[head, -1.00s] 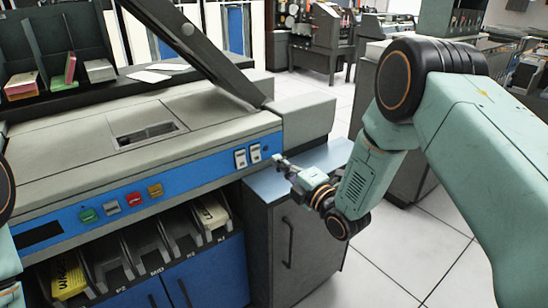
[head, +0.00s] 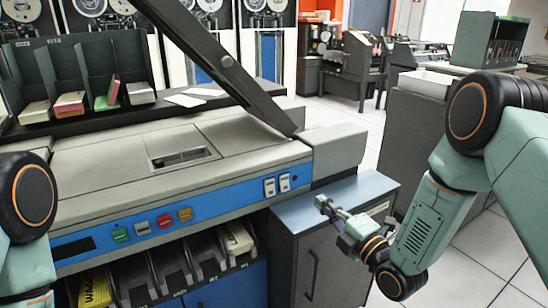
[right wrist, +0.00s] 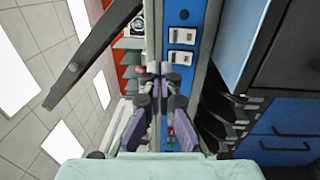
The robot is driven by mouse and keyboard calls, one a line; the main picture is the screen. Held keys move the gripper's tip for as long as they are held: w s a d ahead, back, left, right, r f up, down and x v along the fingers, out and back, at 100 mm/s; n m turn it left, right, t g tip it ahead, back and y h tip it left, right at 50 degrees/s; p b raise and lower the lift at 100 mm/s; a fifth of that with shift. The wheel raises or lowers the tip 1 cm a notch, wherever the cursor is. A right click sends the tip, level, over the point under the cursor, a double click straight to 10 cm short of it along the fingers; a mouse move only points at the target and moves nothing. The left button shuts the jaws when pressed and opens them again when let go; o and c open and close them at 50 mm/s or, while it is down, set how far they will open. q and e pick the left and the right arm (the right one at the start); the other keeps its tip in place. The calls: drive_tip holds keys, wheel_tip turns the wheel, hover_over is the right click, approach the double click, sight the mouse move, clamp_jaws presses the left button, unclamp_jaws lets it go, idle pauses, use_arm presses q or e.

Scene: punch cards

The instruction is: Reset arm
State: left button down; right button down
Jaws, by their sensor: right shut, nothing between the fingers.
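My right gripper (head: 325,205) is shut and empty in the head view, in front of the grey side cabinet with the blue-grey top (head: 345,200). Its closed fingers also show in the right wrist view (right wrist: 158,70), pointing ahead with the machine's blue panel beyond them. The right arm comes in from the right edge, bent at the elbow. Part of my left arm shows at the left edge of the head view, but its gripper is out of the picture.
The card machine (head: 110,180) fills the left, with coloured buttons, white switches (head: 277,185) and a row of card pockets (head: 180,268) below. A raised dark bar (head: 215,60) slants above it. A rack of card stacks (head: 70,85) stands behind. White floor (head: 460,270) is open at the right.

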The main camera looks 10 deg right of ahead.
drive_tip(key=s+f+m+g+h, duration=0.4)
drive_tip(key=s+f+m+g, duration=0.55)
drive_tip(key=f+m, duration=0.6)
drive_tip(key=s+f+m+g+h, duration=0.1)
drive_tip(key=s+f+m+g, duration=0.2)
drive_tip(key=s, duration=1.2)
drive_tip(key=s+f+m+g+h, duration=0.1)
drive_tip(key=s+f+m+g, duration=0.3)
drive_tip(key=s, duration=1.1)
drive_tip(key=shift+s+d+f+g, duration=0.35)
drive_tip(key=shift+f+g, duration=0.2)
drive_tip(key=shift+f, duration=0.35)
drive_tip(key=shift+w, duration=0.25)
